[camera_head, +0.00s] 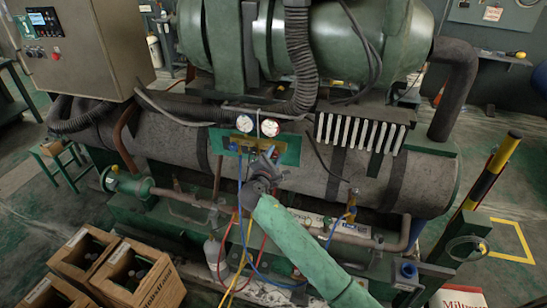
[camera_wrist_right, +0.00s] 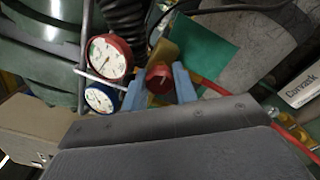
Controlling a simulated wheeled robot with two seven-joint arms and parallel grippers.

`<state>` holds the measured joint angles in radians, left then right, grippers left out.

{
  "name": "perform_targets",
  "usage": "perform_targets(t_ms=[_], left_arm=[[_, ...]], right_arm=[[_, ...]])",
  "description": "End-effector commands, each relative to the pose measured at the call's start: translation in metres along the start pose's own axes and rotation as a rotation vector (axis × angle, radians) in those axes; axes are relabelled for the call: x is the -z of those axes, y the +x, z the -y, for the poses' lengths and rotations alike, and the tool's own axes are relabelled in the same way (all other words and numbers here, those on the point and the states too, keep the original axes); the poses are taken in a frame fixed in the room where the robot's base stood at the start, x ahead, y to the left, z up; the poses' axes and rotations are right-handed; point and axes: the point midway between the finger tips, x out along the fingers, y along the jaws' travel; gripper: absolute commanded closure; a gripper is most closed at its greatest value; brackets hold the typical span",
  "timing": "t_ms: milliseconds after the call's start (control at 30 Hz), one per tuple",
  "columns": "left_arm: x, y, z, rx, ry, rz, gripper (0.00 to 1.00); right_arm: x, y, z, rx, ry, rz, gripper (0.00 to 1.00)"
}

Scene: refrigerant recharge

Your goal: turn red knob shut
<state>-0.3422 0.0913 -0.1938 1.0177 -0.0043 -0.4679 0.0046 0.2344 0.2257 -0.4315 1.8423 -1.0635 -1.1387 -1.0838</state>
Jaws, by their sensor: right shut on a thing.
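The red knob (camera_wrist_right: 159,78) sits between the two blue fingertips of my right gripper (camera_wrist_right: 159,88) in the right wrist view, and the gripper is shut on it. In the head view my right gripper (camera_head: 266,160) reaches the manifold in front of the green plate (camera_head: 291,150) and hides the knob. A red-rimmed gauge (camera_wrist_right: 108,56) and a blue-rimmed gauge (camera_wrist_right: 101,97) are left of the knob in the wrist view. The gauges also show above my gripper in the head view (camera_head: 270,127). My left gripper is not in view.
Yellow, blue and red hoses hang below the manifold; the red hose (camera_wrist_right: 215,88) passes close to my right finger. A large grey cylinder (camera_head: 310,181) lies behind. Wooden crates (camera_head: 148,291) stand at lower left, and a yellow-black post (camera_head: 492,170) stands at right.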

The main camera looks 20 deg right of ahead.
Motion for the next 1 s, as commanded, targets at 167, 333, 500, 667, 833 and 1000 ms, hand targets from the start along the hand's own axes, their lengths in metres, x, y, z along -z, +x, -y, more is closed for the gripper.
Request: perform_targets(t_ms=[167, 333, 500, 667, 833, 1000], left_arm=[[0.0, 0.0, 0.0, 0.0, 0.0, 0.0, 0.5], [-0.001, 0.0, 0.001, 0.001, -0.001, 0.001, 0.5], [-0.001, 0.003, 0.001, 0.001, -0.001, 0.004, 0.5], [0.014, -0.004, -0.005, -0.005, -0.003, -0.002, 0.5], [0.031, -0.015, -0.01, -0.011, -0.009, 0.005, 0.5], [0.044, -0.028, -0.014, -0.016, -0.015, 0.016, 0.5]], right_arm=[[0.0, 0.0, 0.001, 0.001, 0.0, 0.0, 0.5], [0.0, 0.0, 0.0, 0.0, 0.0, 0.0, 0.5], [0.001, -0.003, 0.001, 0.0, 0.0, -0.001, 0.5], [0.003, -0.019, 0.003, -0.001, 0.001, -0.002, 0.5], [0.003, -0.043, 0.003, 0.001, 0.002, -0.002, 0.5], [0.002, -0.063, 0.003, 0.0, 0.001, -0.001, 0.5]])
